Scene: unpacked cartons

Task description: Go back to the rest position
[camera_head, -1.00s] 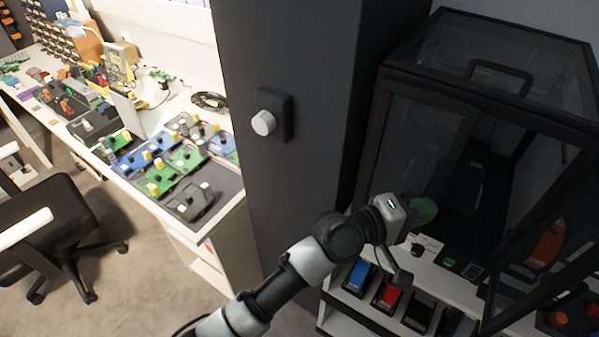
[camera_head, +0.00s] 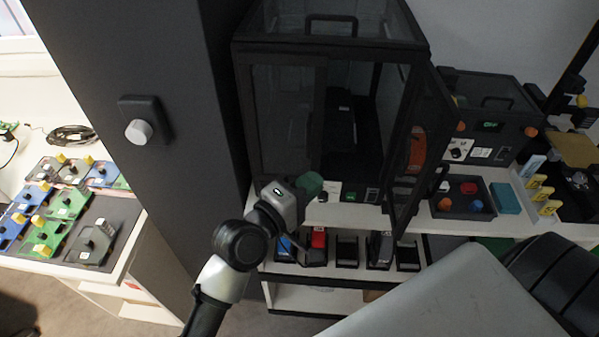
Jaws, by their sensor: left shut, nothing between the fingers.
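My left arm comes in from the bottom left, with its grey wrist in front of the lower left corner of a dark glass-walled cabinet. My left gripper (camera_head: 312,256) points down and is shut and empty, in front of the shelf below the cabinet. A pale grey part and a black part of my own body fill the bottom right. My right gripper is not in view.
The dark cabinet (camera_head: 245,47) has its glass door (camera_head: 432,130) swung open to the right. Small bins (camera_head: 347,250) stand on the shelf below. A dark pillar with a white knob (camera_head: 138,132) stands left. A bench with coloured modules (camera_head: 68,203) lies further left.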

